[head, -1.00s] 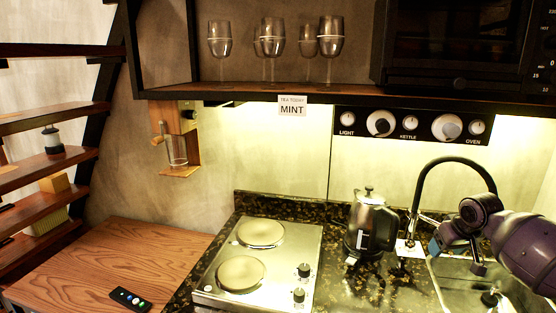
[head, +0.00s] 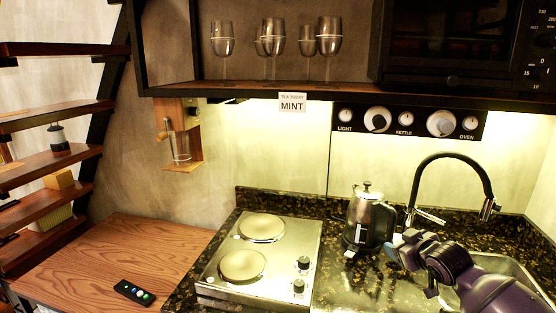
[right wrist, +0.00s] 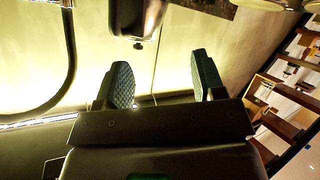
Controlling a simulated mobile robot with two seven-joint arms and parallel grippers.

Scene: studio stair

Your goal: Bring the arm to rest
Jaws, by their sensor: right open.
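My purple right arm comes in from the lower right of the head view. Its gripper (head: 398,247) is in front of the sink and just right of the kettle, apart from it as far as I can tell. In the right wrist view the two dark padded fingers (right wrist: 163,78) stand wide apart with nothing between them. The steel kettle (head: 366,220) with a black handle stands upright on the dark stone counter. My left gripper is not in view.
The black faucet (head: 454,160) arches over the sink (head: 505,266) behind my right arm. A two-plate hob (head: 277,262) is left of the kettle. Several glasses stand on the shelf (head: 240,88) above.

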